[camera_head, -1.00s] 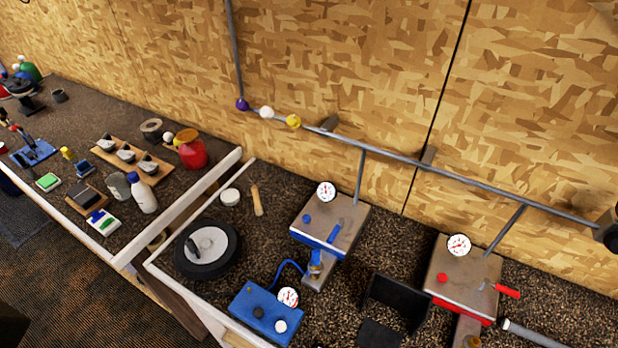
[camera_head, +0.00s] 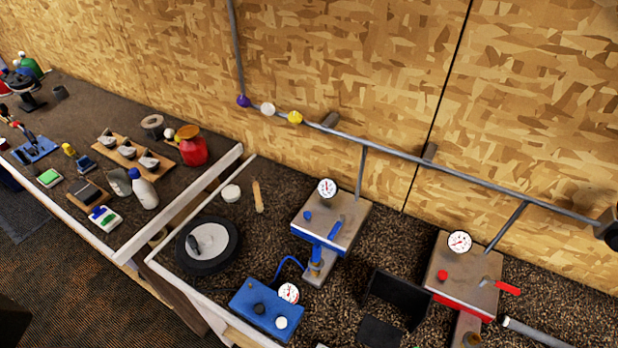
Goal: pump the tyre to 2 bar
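A black tyre (camera_head: 184,262) with a pale grey hub (camera_head: 212,238) lies flat at the left of the near bench, a small dark piece on the hub. In front of it is a blue box (camera_head: 245,297) with a black knob (camera_head: 259,309), a white knob (camera_head: 281,323) and a round white gauge (camera_head: 289,292). The gauge's reading is too small to tell. A blue hose (camera_head: 287,261) arcs behind the box; where its ends attach is unclear. Neither of my grippers is in view.
A blue-trimmed station (camera_head: 352,212) and a red-trimmed station (camera_head: 483,268), each with a gauge, stand rightward under a wall pipe (camera_head: 400,157). A black open holder (camera_head: 397,296) sits between them. The left bench holds bottles, a red jar (camera_head: 194,152) and blocks.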

